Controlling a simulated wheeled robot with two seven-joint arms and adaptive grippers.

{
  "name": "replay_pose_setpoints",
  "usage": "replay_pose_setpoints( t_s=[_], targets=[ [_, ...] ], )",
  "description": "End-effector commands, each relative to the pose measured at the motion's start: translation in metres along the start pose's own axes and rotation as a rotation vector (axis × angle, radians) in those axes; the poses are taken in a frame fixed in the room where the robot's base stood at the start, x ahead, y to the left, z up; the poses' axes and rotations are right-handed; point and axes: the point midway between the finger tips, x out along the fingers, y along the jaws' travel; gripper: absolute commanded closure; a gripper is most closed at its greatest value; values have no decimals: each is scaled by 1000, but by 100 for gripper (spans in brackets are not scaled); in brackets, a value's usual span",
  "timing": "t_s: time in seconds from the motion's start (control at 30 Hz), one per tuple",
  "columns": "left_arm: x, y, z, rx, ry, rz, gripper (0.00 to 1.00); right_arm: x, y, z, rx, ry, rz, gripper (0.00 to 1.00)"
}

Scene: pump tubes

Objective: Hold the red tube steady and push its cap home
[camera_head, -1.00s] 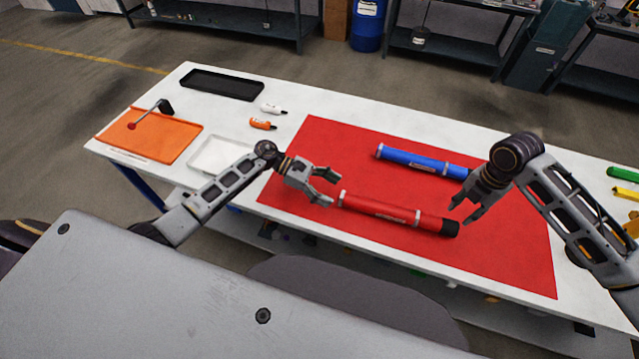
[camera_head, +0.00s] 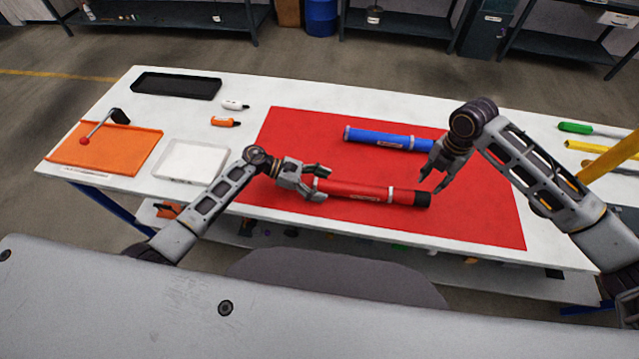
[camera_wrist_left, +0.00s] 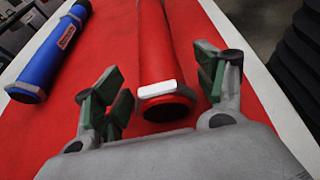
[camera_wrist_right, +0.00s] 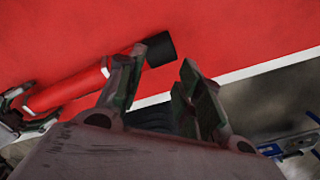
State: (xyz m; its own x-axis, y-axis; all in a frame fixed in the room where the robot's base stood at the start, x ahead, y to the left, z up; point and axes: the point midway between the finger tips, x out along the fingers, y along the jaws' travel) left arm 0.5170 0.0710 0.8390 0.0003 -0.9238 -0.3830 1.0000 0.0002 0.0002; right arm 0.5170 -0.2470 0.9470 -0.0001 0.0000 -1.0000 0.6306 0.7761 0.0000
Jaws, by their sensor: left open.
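The red tube (camera_head: 360,190) lies on the red mat with pale bands near its ends. A black cap (camera_head: 423,199) is at its right end; the right wrist view also shows the cap (camera_wrist_right: 160,48). I cannot tell how deep the cap sits. My left gripper (camera_head: 326,184) is open, its fingers on either side of the tube's left end. In the left wrist view the red tube (camera_wrist_left: 158,45) runs between the spread fingers, apart from them. My right gripper (camera_head: 431,184) is open and empty beside the black cap, its fingers apart.
A blue tube (camera_head: 388,139) lies behind the red one on the red mat (camera_head: 480,215). A black tray (camera_head: 177,86), a white tray (camera_head: 190,161), an orange board (camera_head: 105,152) and two small bottles are at the left. Green and yellow items lie at the right.

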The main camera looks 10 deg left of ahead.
Motion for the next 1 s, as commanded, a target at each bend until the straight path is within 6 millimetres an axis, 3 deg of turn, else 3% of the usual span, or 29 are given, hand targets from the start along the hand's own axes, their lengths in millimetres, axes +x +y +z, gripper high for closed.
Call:
replay_pose_setpoints(
  t_s=[0.03, 0.43, 0.7, 1.0],
  targets=[
    [0, 0, 0, 0, 0, 0, 31, 0, 0, 0, 0, 0, 0, 64],
    [0, 0, 0, 0, 0, 0, 81, 0, 0, 0, 0, 0, 0, 66],
    [0, 0, 0, 0, 0, 0, 81, 0, 0, 0, 0, 0, 0, 100],
    [0, 0, 0, 0, 0, 0, 81, 0, -1, 1, 61, 6, 3, 100]
  ],
)
